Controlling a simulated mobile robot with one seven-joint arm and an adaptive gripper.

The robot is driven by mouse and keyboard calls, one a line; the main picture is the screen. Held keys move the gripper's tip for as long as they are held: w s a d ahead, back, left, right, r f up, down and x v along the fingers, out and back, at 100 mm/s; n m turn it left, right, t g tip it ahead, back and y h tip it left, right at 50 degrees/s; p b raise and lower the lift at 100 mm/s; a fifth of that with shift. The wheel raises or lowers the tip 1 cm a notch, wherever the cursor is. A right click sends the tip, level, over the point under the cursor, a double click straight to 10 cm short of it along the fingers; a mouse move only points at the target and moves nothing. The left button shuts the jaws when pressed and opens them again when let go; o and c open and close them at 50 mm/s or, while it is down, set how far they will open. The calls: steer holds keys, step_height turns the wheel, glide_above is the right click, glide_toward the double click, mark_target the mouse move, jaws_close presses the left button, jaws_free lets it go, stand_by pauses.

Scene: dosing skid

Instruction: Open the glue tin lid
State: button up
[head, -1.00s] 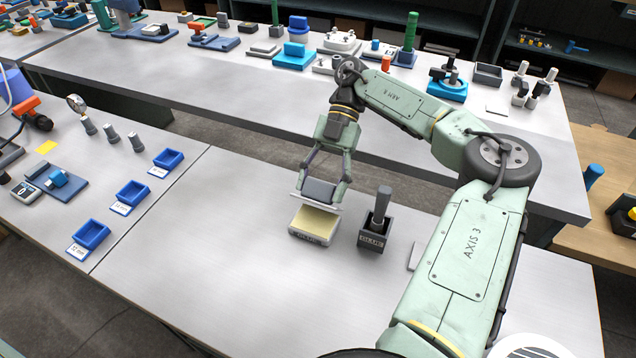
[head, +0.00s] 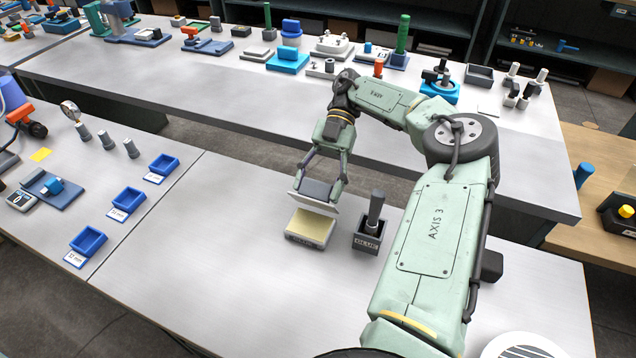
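The glue tin (head: 310,230) is a low grey box with a pale yellow inside, standing on the near table. Its flat grey lid (head: 313,202) is tilted up above the tin, and the yellow inside shows below it. My gripper (head: 321,190) is directly over the tin, its two fingers on either side of a dark grey block on top of the lid. It appears shut on this block. Whether the lid still touches the tin at the back is hidden.
A dark pot labelled GLUE (head: 368,238) with an upright handle stands just right of the tin. Blue trays (head: 88,241) line the left part of the table. The table left of the tin is clear. A second table (head: 240,90) behind holds many parts.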

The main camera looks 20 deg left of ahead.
steer(key=o, duration=0.4)
stand_by(0.5)
